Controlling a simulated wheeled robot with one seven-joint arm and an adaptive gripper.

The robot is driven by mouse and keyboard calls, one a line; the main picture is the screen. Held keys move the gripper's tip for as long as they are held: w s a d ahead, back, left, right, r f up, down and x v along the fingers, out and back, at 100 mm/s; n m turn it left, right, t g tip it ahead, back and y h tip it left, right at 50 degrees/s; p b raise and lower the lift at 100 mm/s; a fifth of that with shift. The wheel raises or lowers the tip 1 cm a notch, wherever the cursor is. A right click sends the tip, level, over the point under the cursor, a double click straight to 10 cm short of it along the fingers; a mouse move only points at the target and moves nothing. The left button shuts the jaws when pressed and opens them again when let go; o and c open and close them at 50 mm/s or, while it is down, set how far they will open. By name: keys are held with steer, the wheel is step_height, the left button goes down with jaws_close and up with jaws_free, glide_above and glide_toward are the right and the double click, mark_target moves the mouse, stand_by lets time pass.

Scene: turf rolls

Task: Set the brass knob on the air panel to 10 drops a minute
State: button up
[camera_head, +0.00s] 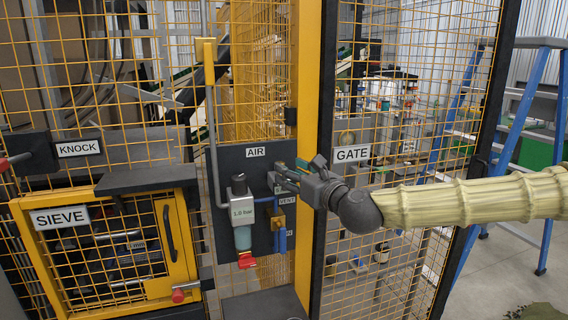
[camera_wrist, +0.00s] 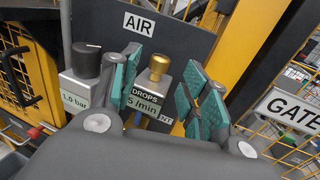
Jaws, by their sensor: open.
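The brass knob (camera_wrist: 159,68) stands upright on the dark air panel (camera_wrist: 95,18). Below it a display reads DROPS 5 /min (camera_wrist: 145,103). My gripper (camera_wrist: 163,78) is open, with its teal finger pads left and right of the knob. Gaps show on both sides, and I cannot tell whether the fingertips reach its depth. In the head view my gripper (camera_head: 283,176) is at the right part of the air panel (camera_head: 262,243) and hides the knob.
A regulator with a black knob (camera_wrist: 86,62) reading 1.0 bar stands close left of my gripper. A red valve handle (camera_head: 246,260) is below it. A yellow post (camera_head: 307,100) and the GATE mesh (camera_head: 350,215) are to the right; the SIEVE door (camera_head: 185,235) is left.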

mark_target(283, 163)
steer(key=shift+p+x, duration=0.6)
steer(key=shift+x, duration=1.8)
jaws_close()
